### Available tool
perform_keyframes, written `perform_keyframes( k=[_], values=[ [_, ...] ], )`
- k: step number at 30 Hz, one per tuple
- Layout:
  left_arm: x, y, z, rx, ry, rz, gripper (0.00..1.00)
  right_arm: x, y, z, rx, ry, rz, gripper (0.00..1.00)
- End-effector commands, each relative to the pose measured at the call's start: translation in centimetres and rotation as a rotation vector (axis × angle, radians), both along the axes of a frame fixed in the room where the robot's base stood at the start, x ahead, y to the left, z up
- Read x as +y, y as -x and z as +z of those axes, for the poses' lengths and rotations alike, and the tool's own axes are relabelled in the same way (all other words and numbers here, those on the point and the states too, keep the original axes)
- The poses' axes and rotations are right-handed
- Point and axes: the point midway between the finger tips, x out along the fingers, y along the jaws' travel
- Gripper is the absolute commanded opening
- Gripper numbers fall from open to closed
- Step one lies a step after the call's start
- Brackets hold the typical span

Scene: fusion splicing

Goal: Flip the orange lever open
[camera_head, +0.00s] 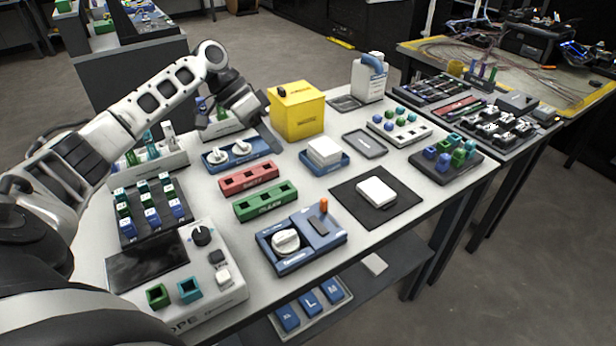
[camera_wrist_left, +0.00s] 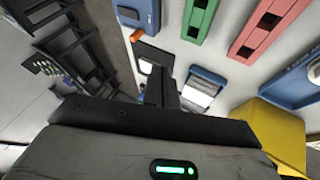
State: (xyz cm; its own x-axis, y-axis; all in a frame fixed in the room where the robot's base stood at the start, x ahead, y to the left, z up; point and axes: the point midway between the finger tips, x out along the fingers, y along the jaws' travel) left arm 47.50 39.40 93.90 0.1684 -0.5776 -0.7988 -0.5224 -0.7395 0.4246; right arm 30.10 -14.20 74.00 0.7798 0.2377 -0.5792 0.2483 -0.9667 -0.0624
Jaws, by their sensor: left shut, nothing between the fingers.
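The orange lever (camera_head: 324,206) stands upright on the blue device (camera_head: 299,262) with a round white knob, near the front edge of the table. In the left wrist view the lever (camera_wrist_left: 137,35) is a small orange piece at the edge of the blue device (camera_wrist_left: 128,14), beyond my fingers. My left gripper (camera_head: 270,138) is shut and empty, beside the yellow box at the back left, well apart from the lever. In the left wrist view its dark fingers (camera_wrist_left: 160,80) are together. My right gripper is in neither view.
The yellow box (camera_head: 297,112) stands close to my left gripper. Red (camera_head: 248,178) and green (camera_head: 265,202) slotted blocks lie between it and the blue device. A black mat (camera_head: 352,212) with a white piece (camera_head: 376,191) lies to the lever's right. A blue tray (camera_head: 325,162) lies behind.

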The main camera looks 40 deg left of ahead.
Motion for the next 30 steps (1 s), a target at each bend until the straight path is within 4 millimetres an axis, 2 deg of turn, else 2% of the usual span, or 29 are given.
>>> perform_keyframes(
  k=[5,17,24,30],
  values=[
    [-1.1,-0.2,-1.5,0.004,0.002,-0.003,0.0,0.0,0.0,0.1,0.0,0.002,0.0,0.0],
    [-6.0,-1.6,-8.0,0.003,0.002,-0.002,0.0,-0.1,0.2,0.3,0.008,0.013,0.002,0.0],
    [-8.8,-0.3,-7.8,0.001,-0.002,-0.003,0.0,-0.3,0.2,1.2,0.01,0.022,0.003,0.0],
    [-9.5,-0.1,-7.9,0.001,-0.001,0.0,0.0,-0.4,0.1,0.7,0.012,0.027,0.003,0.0]
  ],
)
